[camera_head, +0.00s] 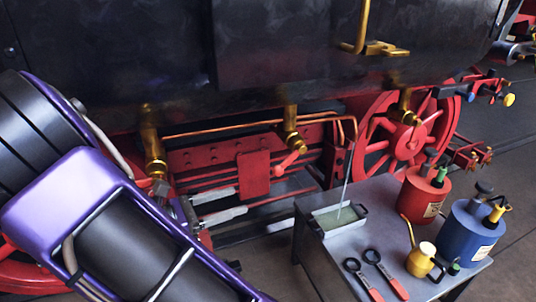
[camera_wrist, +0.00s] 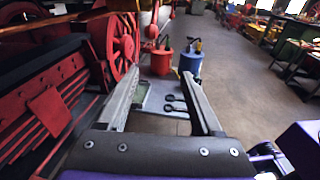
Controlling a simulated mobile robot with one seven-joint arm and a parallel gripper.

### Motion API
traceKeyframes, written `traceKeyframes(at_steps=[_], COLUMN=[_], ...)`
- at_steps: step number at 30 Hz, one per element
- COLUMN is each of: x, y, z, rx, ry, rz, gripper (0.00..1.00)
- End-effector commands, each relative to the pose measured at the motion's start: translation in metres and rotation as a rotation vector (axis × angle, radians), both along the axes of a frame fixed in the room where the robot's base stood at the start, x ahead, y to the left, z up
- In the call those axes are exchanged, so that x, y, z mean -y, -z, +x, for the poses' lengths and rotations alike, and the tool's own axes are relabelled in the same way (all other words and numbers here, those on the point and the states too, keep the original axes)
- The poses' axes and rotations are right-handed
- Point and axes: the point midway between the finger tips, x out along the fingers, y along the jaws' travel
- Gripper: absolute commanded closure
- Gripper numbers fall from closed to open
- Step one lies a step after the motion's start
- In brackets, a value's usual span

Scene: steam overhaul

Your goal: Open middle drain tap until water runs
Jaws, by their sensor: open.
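The middle drain tap (camera_head: 293,128) is brass and hangs under the dark engine side, between two other brass taps. Its red lever (camera_head: 288,164) slants down to the left. My gripper (camera_head: 243,201) is open and empty, left of and below this lever in the head view, apart from it. In the wrist view the jaws (camera_wrist: 161,78) stand wide apart with nothing between them. A thin pale streak (camera_head: 347,182), looking like water, runs from the copper pipe's end (camera_head: 355,138) down to a shallow tray (camera_head: 338,220) of greenish liquid.
A grey table (camera_head: 322,262) holds the tray, a red can (camera_head: 424,195), a blue can (camera_head: 468,235), a small yellow oiler (camera_head: 421,260) and two red-handled tools (camera_head: 385,275). A left tap (camera_head: 152,150) and right tap (camera_head: 405,108) flank the middle one. Red wheels stand behind.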

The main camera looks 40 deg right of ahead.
Motion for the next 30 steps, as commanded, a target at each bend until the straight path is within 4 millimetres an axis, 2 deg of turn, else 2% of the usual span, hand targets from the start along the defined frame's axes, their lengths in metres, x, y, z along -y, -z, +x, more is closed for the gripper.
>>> traceKeyframes(at_steps=[3,7,10,24,30], x=[0.0,0.006,0.019,0.119,0.154], y=[-0.018,-0.022,-0.022,-0.02,-0.021], z=[0.004,0.005,0.004,-0.001,-0.002], rx=[-0.065,-0.081,-0.079,-0.078,-0.076], ry=[-0.033,-0.039,-0.036,-0.034,-0.035], rz=[-0.077,-0.098,-0.097,-0.095,-0.094], gripper=[0.33,0.33,0.33,0.33,0.33])
